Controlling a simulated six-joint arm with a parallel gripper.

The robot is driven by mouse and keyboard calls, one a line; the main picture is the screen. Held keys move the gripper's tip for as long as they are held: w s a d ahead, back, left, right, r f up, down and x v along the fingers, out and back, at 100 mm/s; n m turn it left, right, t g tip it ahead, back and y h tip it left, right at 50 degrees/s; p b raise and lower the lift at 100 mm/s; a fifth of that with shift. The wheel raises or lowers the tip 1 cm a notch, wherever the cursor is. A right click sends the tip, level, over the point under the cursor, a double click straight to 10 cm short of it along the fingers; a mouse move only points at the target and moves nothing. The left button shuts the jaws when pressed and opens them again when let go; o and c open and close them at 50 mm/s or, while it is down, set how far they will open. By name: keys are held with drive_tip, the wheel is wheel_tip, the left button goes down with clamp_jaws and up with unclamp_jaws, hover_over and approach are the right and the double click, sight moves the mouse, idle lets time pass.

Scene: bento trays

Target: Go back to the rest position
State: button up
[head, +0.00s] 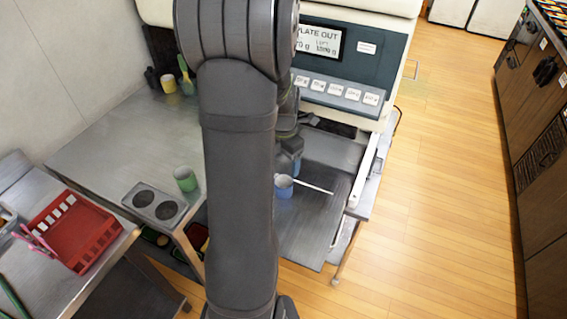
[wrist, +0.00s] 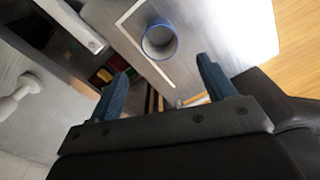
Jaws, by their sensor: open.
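My gripper (wrist: 163,90) is open, with its two blue fingers apart and nothing between them in the wrist view. A blue cup (wrist: 159,40) stands on a grey metal surface beyond the fingertips. In the head view the blue cup (head: 284,187) is on the dark tray surface (head: 317,236) below the machine, just under the end of my arm. My gripper's fingers are mostly hidden behind my arm in the head view.
A green cup (head: 186,178) stands beside a plate with two round dark wells (head: 167,204) on the steel table (head: 105,157). A red basket (head: 68,240) is at the left. The machine with a display (head: 320,40) stands behind. Wooden floor (head: 440,180) at right is clear.

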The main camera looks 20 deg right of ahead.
drive_tip(key=shift+f, duration=0.1)
wheel_tip(320, 180, down, 12)
drive_tip(key=shift+r, duration=1.15)
